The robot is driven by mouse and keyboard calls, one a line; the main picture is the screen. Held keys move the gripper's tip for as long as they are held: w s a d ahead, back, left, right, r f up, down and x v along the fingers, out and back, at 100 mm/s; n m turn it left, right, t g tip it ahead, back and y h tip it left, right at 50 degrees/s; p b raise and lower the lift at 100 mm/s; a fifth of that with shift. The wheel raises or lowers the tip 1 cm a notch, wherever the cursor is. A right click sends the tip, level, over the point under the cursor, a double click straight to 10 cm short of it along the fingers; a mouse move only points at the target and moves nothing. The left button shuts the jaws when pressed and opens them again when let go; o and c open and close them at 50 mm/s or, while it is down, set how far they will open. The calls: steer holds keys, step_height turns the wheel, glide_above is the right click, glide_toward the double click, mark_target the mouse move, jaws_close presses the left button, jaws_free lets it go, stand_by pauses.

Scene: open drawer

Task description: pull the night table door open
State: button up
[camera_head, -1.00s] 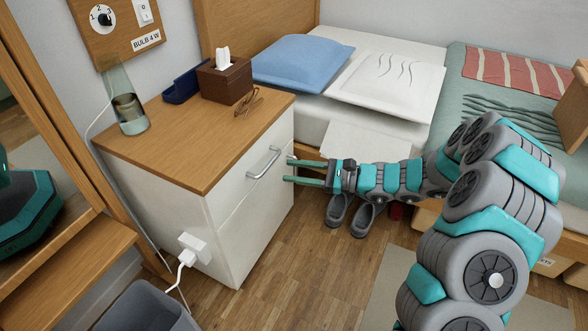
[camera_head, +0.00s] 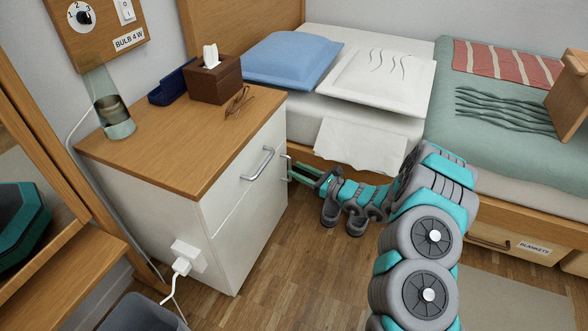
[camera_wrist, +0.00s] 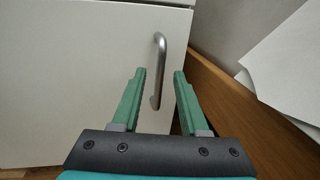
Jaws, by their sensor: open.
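The white night table (camera_head: 150,190) has a wooden top and stands left of centre in the head view. Its lower door (camera_head: 245,235) is shut and fills much of the wrist view (camera_wrist: 70,85). The door's vertical metal handle (camera_wrist: 158,75) sits near the door's right edge; in the head view it is small and partly hidden by my fingers. My gripper (camera_head: 291,168) is open at the handle. In the wrist view the handle appears between the two green fingers (camera_wrist: 160,73), with a gap on each side; I cannot tell whether it lies fully between them in depth.
Above the door is a shut drawer with its own handle (camera_head: 258,163). The bed's wooden frame (camera_wrist: 230,110) is close on the right. Slippers (camera_head: 357,217) lie under my arm.

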steer(key=shift+x, duration=0.95)
jaws_close()
stand_by(0.8)
